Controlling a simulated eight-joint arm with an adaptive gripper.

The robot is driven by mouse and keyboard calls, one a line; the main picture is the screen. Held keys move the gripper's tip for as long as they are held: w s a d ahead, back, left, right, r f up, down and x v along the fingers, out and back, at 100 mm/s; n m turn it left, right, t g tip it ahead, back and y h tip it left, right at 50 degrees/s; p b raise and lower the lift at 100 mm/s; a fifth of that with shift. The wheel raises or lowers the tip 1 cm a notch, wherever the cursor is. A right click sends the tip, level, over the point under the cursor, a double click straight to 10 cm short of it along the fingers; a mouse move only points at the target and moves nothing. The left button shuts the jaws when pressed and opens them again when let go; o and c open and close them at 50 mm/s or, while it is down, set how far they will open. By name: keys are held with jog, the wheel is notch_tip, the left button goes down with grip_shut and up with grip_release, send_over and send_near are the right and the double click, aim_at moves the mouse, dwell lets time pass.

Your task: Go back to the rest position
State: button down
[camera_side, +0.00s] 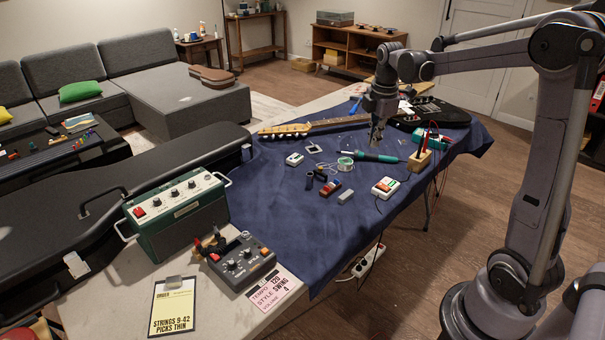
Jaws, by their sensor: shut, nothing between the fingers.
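My gripper (376,137) points down over the blue cloth (275,215) on the work table, with its fingers shut and nothing held. It hangs near the guitar neck (325,124) and in front of the black guitar body (435,112). The teal soldering iron (378,157) lies just below the fingertips in the picture; I cannot tell the height between them. My arm reaches in from the right, bent at the elbow.
A wooden block (419,159) holding upright tools stands right of my gripper. Small white boxes (386,187) and a solder spool (345,164) lie on the cloth. A green amplifier (177,211), a grey pedal unit (242,262) and a black guitar case (120,200) are at the left.

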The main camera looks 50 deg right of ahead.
jog(key=s+a+m+t, duration=0.3)
jog(key=s+a+m, duration=0.2)
jog(key=a, duration=0.6)
jog(key=s+a+m+t+y, duration=0.1)
jog(key=s+a+m+t, duration=0.2)
jog(key=a, duration=0.9)
jog(key=s+m, duration=0.3)
jog(key=m, duration=0.2)
jog(key=shift+a, duration=0.3)
jog(key=shift+w, duration=0.1)
